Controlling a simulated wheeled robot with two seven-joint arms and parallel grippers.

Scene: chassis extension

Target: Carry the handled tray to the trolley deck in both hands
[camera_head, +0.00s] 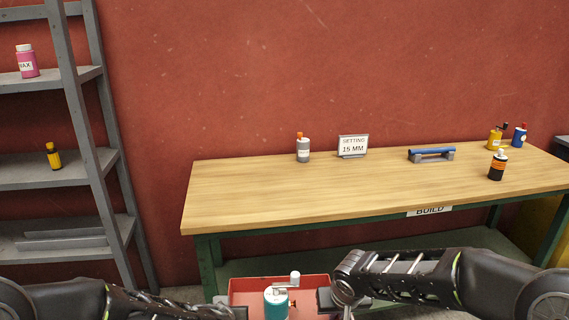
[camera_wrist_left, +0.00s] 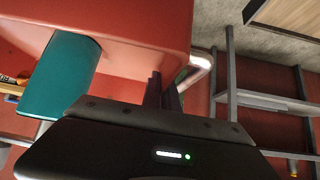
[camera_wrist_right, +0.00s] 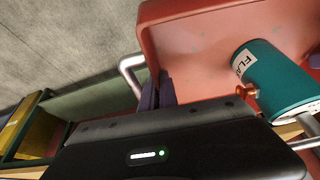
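The red handled tray (camera_head: 247,290) is low in the middle of the head view, between my two arms. A teal canister (camera_head: 276,303) with a pale top stands in it; its label shows partly in the right wrist view (camera_wrist_right: 277,78). My left gripper (camera_wrist_left: 165,92) is closed around the tray's silver left handle (camera_wrist_left: 197,70). My right gripper (camera_wrist_right: 158,92) is closed around the right handle (camera_wrist_right: 130,68). In the head view my right gripper (camera_head: 328,300) is at the tray's right side; the left one is mostly cut off. I cannot make out a trolley deck.
A wooden-topped workbench (camera_head: 330,195) stands ahead, with several bottles, a sign (camera_head: 353,146) and a blue-handled tool (camera_head: 432,154) on it. A grey shelf rack (camera_head: 55,170) stands at the left, close to the left arm's side. The front of the bench top is clear.

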